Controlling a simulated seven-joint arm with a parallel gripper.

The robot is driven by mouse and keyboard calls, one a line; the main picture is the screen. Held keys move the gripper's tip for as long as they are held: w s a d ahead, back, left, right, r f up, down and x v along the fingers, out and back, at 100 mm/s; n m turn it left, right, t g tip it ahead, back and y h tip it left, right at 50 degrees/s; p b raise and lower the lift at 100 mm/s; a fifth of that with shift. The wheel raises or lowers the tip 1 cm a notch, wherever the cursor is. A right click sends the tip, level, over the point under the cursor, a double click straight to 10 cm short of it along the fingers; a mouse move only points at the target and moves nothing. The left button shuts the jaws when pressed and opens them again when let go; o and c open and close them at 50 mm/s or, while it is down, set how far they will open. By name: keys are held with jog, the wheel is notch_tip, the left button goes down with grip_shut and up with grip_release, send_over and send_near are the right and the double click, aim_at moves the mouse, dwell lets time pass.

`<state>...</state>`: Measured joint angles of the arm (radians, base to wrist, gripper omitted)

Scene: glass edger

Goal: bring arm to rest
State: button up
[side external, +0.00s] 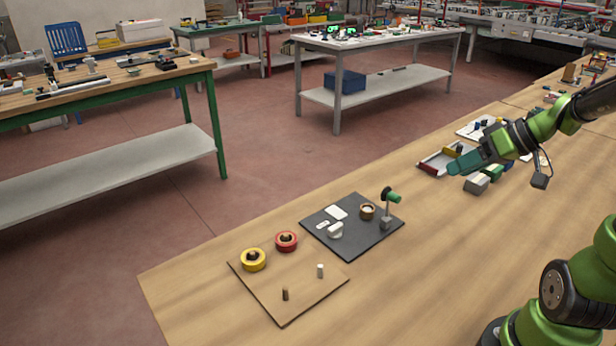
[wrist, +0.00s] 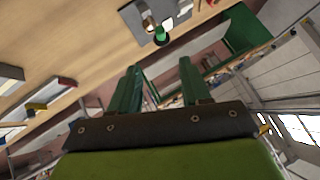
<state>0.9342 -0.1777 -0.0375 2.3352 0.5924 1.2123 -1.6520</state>
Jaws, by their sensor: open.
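My gripper (side external: 457,169) has teal-green fingers and is held above the back part of the wooden workbench (side external: 420,260), at the right of the side view. In the wrist view its two fingers (wrist: 158,78) stand apart with nothing between them, so it is open and empty. My green arm comes in from the right edge. The fingers point left in the side view, over the area of a red-edged tray (side external: 432,166). I cannot tell the exact height above the bench.
Grey-green blocks (side external: 477,184) lie just below my gripper. A dark mat (side external: 352,243) with a small green-headed stand (side external: 388,205) lies nearer the front. Yellow (side external: 253,260) and red (side external: 286,241) rolls sit by a thin brown board (side external: 290,295). The bench's right middle is clear.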

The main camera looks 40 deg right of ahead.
jog(key=shift+s+d+r, duration=0.1)
jog(key=shift+s, duration=0.05)
jog(key=s+a+r+m, duration=0.1)
jog(key=a+r, duration=0.1)
jog(key=a, duration=0.7)
jog(key=s+a+r+m+g+h, duration=0.1)
jog(key=s+a, duration=0.1)
jog(key=a, duration=0.7)
jog(key=shift+a+r+h, duration=0.2)
jog(key=shift+r+h, duration=0.1)
jog(key=shift+r, duration=0.05)
